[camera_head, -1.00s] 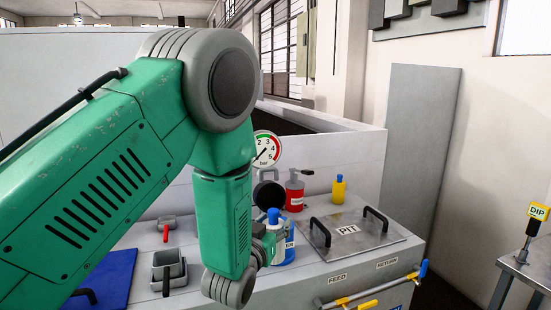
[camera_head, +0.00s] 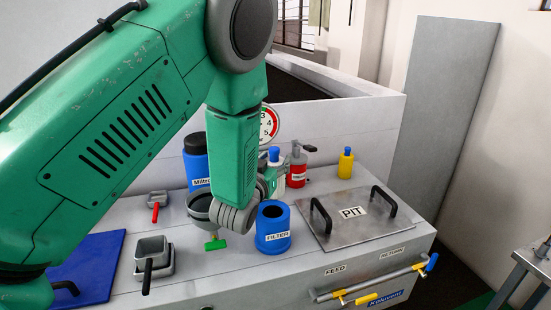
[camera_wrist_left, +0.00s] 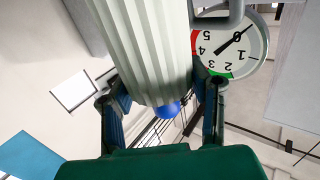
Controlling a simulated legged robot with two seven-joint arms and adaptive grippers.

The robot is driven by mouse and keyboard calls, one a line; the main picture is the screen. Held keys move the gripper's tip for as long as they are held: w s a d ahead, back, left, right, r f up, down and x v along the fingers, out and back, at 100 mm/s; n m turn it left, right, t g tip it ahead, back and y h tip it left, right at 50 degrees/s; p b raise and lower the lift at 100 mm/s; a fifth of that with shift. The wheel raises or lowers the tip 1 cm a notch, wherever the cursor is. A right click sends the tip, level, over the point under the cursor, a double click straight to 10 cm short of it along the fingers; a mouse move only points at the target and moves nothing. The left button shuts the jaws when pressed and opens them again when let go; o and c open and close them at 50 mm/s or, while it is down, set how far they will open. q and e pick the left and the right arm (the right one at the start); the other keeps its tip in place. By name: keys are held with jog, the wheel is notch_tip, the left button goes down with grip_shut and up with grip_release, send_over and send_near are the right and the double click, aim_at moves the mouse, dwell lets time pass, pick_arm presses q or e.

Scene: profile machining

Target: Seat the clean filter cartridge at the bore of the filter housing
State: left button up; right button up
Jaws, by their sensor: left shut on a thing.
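The filter housing (camera_head: 272,240) is a blue cylinder labelled FILTER, upright on the grey bench, with its dark bore facing up. In the left wrist view, the cartridge (camera_wrist_left: 148,45) is white and pleated, with a blue knob (camera_wrist_left: 168,109) between the fingers (camera_wrist_left: 163,98). The cartridge's lower end is hidden there. My right gripper is out of view.
A red can (camera_head: 297,170) and a yellow bottle (camera_head: 345,163) stand behind. The PIT plate (camera_head: 375,228) with two black handles lies right of the housing. A grey bowl (camera_head: 200,206), small grey containers (camera_head: 152,250) and a blue mat (camera_head: 92,268) are left. A gauge (camera_head: 269,125) stands behind.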

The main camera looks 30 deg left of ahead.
aim_at(279, 179)
pick_arm(q)
jog(key=shift+s+d+r, duration=0.15)
jog(key=shift+d+r, duration=0.05)
jog(key=shift+d, duration=0.3)
jog(key=shift+w+f, duration=0.2)
jog(key=shift+f, duration=0.05)
jog(key=a+f+b, duration=0.2)
jog(key=a+f, duration=0.1)
jog(key=shift+f+b, duration=0.35)
jog(key=shift+d+f+b, duration=0.5)
jog(key=shift+d+f, duration=0.05)
jog(key=shift+d, duration=0.75)
jog(key=shift+a+f, duration=0.15)
jog(key=shift+a, duration=0.35)
jog(key=shift+a+f, duration=0.2)
jog(key=shift+a, duration=0.4)
jog(key=shift+d+r, duration=0.15)
jog(key=shift+d, duration=0.45)
jog(key=shift+d+r, duration=0.15)
jog(key=shift+d, duration=0.7)
jog(key=shift+a+f, duration=0.2)
jog(key=shift+a, duration=0.6)
jog(key=shift+d+r, duration=0.15)
jog(key=shift+d, duration=0.35)
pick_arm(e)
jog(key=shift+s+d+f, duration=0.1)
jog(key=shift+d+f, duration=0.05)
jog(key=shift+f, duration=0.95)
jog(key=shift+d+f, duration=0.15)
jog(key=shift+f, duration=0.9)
